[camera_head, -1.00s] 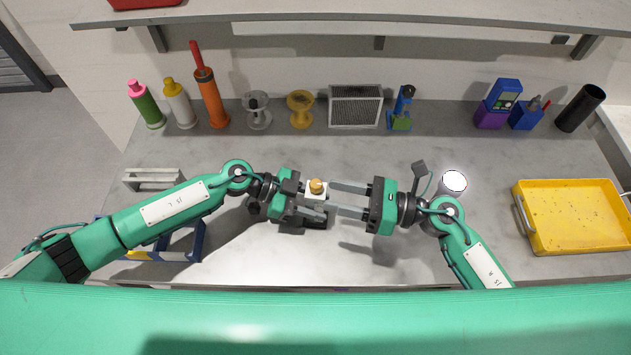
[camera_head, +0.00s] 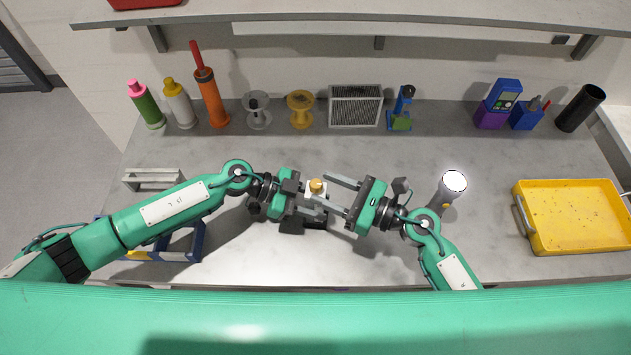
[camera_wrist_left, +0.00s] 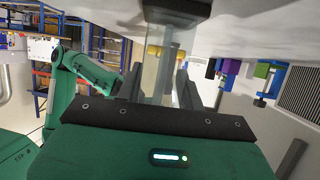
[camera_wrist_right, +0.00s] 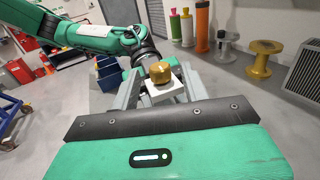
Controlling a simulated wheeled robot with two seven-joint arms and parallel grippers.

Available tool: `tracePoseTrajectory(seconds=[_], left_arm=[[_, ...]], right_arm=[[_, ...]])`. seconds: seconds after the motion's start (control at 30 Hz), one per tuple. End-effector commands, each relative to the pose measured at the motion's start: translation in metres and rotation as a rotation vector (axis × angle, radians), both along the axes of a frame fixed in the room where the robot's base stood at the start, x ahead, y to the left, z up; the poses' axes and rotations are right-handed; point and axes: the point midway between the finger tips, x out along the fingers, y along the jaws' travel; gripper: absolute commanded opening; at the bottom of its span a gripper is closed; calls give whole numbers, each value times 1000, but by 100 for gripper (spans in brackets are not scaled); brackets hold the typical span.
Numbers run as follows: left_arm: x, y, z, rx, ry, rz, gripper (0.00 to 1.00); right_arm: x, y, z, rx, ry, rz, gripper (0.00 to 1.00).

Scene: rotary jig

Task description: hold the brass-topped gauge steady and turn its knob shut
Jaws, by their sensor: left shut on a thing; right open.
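The gauge has a brass knob (camera_head: 317,185) on a white top (camera_wrist_right: 165,93) and stands upright on the worktop, mid-front. Its dark base (camera_head: 315,224) shows below the grippers; its body is largely hidden in the head view. My left gripper (camera_head: 302,196) is shut on the gauge's body from the left. In the left wrist view a pale, see-through body (camera_wrist_left: 157,72) sits between its fingers. My right gripper (camera_head: 316,188) comes from the right and is open. Its fingers lie on either side of the brass knob, with gaps visible in the right wrist view.
A lit torch (camera_head: 452,184) stands right of my right arm, near a yellow tray (camera_head: 527,243). Bottles, spools (camera_head: 300,108), a grey mesh box (camera_head: 355,106) and tools line the back wall. A grey handle-like bracket (camera_head: 152,178) and blue frame (camera_head: 188,243) lie by my left arm.

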Motion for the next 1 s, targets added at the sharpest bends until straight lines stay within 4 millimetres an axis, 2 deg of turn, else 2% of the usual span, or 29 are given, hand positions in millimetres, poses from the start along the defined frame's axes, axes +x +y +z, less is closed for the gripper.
tracePoseTrajectory(seconds=[0.03,0.2,0.57,0.6,0.8,0.83,1.0], left_arm=[[0,0,1,-1,0,0,7],[0,0,1,-1,0,0,7],[0,0,1,-1,0,0,7],[0,0,1,-1,0,0,7],[0,0,1,-1,-1,0,7],[0,0,1,-1,0,0,7],[0,0,1,-1,-1,0,7]], right_arm=[[4,8,1,3,0,0,46],[12,25,0,2,1,0,46],[15,31,0,0,1,0,46],[15,31,0,0,1,0,44],[15,31,0,0,1,0,5],[15,30,0,0,1,0,1],[15,31,0,-1,3,-6,1]])
